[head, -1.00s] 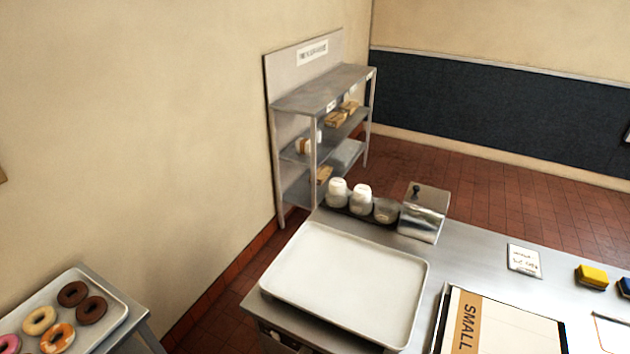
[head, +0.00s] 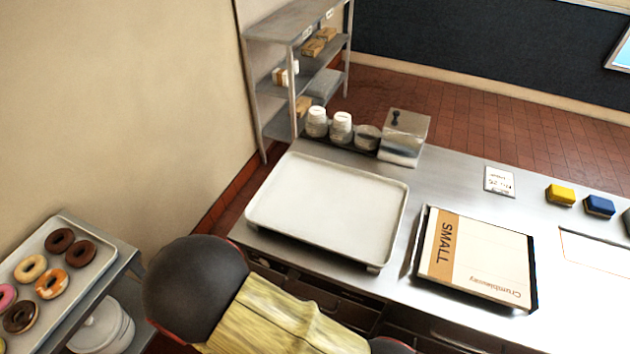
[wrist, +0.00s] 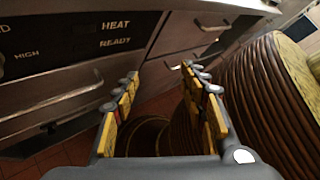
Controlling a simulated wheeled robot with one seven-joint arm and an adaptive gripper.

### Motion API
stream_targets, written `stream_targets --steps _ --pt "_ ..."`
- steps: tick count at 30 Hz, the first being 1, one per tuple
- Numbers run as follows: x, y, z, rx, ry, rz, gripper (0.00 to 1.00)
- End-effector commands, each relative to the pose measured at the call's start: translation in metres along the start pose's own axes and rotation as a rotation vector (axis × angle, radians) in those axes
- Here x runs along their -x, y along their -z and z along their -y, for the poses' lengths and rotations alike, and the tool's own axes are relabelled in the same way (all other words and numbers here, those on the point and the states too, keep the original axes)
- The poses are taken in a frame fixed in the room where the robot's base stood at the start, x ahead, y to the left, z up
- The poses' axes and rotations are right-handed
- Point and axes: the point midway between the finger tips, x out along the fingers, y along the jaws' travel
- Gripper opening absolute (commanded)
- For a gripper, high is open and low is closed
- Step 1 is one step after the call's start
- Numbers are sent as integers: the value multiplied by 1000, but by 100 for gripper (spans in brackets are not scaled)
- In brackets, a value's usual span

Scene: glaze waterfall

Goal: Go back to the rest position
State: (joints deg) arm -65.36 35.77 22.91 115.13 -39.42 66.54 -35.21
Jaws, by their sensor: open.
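My gripper (wrist: 160,88) shows in the wrist view with its two yellow-padded fingers spread apart and nothing between them. It hangs in front of metal drawer fronts (wrist: 190,38) and above the red tile floor. In the head view my arm crosses the lower middle, in front of the counter; the gripper itself is not visible there.
A steel counter (head: 455,175) holds an empty white tray (head: 330,205), a box marked SMALL (head: 480,255), a metal dispenser (head: 405,135), cups (head: 317,122) and a yellow block (head: 560,195). A donut tray (head: 85,275) stands at left. Shelves (head: 300,75) stand behind.

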Motion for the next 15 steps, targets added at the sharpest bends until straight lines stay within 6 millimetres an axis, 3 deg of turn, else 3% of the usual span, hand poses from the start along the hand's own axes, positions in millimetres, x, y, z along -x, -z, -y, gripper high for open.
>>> stream_targets --steps 6,15 --pt "21 -35 28 -514 112 -323 43" --pt "45 -91 58 -1117 300 -694 43"
